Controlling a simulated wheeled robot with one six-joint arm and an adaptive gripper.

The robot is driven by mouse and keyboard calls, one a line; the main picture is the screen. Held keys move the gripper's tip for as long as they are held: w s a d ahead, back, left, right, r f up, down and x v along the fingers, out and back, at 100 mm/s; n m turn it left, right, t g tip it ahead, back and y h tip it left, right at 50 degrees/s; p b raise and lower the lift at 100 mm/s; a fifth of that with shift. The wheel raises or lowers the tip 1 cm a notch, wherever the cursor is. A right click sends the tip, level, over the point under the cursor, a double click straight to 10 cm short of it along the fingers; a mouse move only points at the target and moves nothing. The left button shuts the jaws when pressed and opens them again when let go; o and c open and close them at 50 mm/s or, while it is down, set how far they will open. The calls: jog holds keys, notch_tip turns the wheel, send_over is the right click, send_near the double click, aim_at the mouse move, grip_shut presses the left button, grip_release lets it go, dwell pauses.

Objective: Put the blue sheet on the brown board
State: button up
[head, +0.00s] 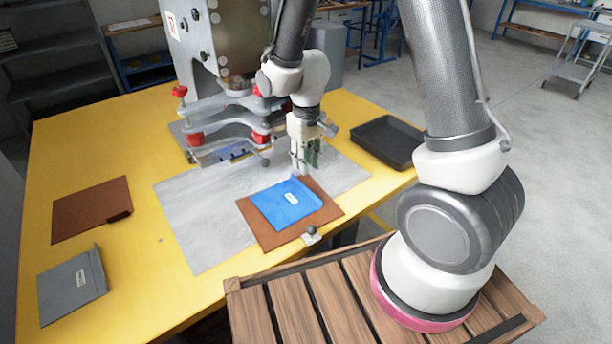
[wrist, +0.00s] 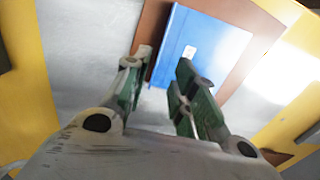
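The blue sheet (head: 275,208), with a small white label and a raised lip along one edge, lies flat on a brown board (head: 261,233) on the grey mat. The board shows around the sheet on several sides. My gripper (head: 301,172) points down at the sheet's far edge. In the wrist view my gripper (wrist: 165,62) has its two fingers apart, with the blue sheet (wrist: 205,55) just beyond and between the tips. The brown board (wrist: 150,28) shows there beside the sheet. I see nothing pinched between the fingers; whether a finger touches the sheet I cannot tell.
A second brown piece (head: 90,210) and a grey sheet (head: 72,287) lie at the left of the yellow table (head: 150,255). A press with red knobs (head: 225,115) stands behind the mat (head: 205,215). A black tray (head: 388,140) sits to the right. A small knob (head: 311,234) stands at the board's near edge.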

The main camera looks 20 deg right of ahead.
jog(key=s+d+r+m+t, duration=0.1)
jog(key=s+d+r, duration=0.25)
jog(key=r, duration=0.55)
jog(key=s+d+r+m+t, duration=0.1)
jog(key=s+d+r, duration=0.3)
jog(key=r, duration=0.6)
jog(key=s+d+r+t, duration=0.1)
jog(key=s+d+r, duration=0.2)
jog(key=s, duration=0.2)
jog(key=s+d+r+m+t, duration=0.1)
jog(key=s+d+r, duration=0.2)
jog(key=s, duration=0.3)
jog(key=shift+s+d+r+m, duration=0.3)
jog(key=shift+d, duration=0.35)
